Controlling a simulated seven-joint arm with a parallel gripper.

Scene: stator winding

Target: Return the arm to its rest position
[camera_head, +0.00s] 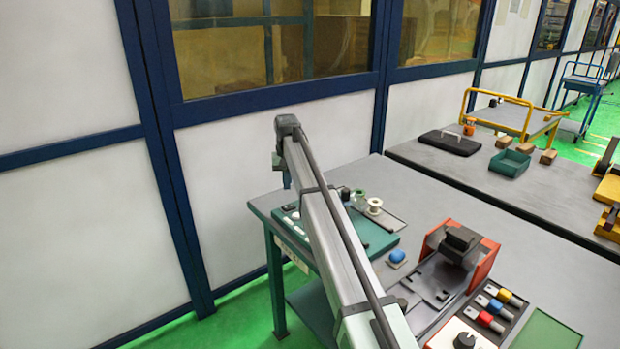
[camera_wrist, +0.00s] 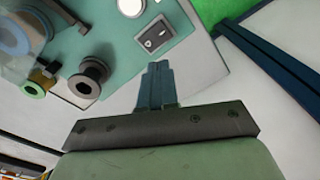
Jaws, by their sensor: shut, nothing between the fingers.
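My arm (camera_head: 335,245) runs from the bottom middle of the head view up and left to a dark joint (camera_head: 287,126) above the left end of the workbench. I cannot tell the height above the board.
Spools (camera_head: 374,206) stand on the teal board (camera_head: 375,239). A red-sided fixture (camera_head: 484,266), a blue knob (camera_head: 397,256) and a tray of coloured-handled tools (camera_head: 489,316) are right of my arm. A white panelled wall (camera_head: 70,240) stands behind. Green floor (camera_head: 240,325) is clear at left.

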